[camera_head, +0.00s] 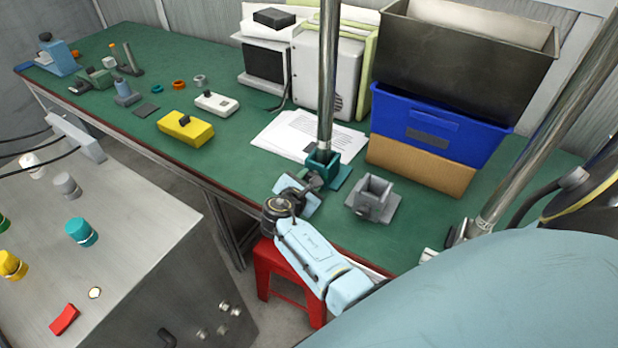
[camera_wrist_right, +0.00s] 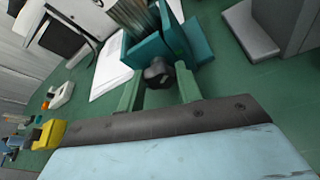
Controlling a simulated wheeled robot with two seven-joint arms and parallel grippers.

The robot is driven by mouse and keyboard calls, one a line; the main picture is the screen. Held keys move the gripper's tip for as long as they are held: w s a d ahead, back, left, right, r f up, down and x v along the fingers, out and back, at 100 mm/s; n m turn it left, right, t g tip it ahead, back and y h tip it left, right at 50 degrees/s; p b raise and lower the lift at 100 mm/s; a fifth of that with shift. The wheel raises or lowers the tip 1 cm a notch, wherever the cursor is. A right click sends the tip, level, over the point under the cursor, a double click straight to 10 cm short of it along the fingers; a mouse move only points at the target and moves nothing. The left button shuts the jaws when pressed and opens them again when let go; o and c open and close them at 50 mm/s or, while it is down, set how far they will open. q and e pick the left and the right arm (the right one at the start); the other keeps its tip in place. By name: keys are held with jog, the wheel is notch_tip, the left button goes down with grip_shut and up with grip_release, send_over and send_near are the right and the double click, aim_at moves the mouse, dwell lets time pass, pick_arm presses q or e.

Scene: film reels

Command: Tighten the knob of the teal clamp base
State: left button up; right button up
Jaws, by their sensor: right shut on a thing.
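The teal clamp base (camera_head: 343,177) stands on the green bench, with an upright metal pole (camera_head: 326,80) in its socket. In the right wrist view the teal base (camera_wrist_right: 200,40) fills the upper middle, and its dark knob (camera_wrist_right: 157,71) faces the camera. My right gripper (camera_head: 309,184) is at the near left side of the base. Its two green fingers (camera_wrist_right: 158,84) are shut on the knob, one on each side. In the head view the gripper mostly hides the knob. My left gripper is not in view.
A grey clamp base (camera_head: 374,196) with an empty socket stands just right of the teal one. Papers (camera_head: 295,135) lie behind. A blue bin (camera_head: 440,125) on a cardboard box (camera_head: 420,165) stands behind right. A yellow box (camera_head: 185,128) sits left. A red stool (camera_head: 275,270) is below.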

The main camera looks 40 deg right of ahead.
jog(key=shift+s+f+m+t+b, duration=0.15)
jog(key=shift+m+t+b, duration=0.2)
jog(key=shift+m+t, duration=0.2)
jog(key=shift+d+f+m+t+b, duration=0.1)
jog(key=shift+m+t+b, duration=0.15)
jog(key=shift+m+b, duration=0.4)
jog(key=shift+m+t+b, duration=0.5)
jog(key=shift+m+b, duration=0.4)
jog(key=shift+b, duration=0.1)
jog(key=shift+s+m+b, duration=0.1)
jog(key=shift+m+b, duration=0.2)
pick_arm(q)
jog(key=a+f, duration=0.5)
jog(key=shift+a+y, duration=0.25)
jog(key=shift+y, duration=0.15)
pick_arm(e)
jog(key=shift+t, duration=0.3)
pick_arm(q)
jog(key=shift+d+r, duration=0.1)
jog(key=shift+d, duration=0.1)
pick_arm(e)
jog(key=o, duration=1)
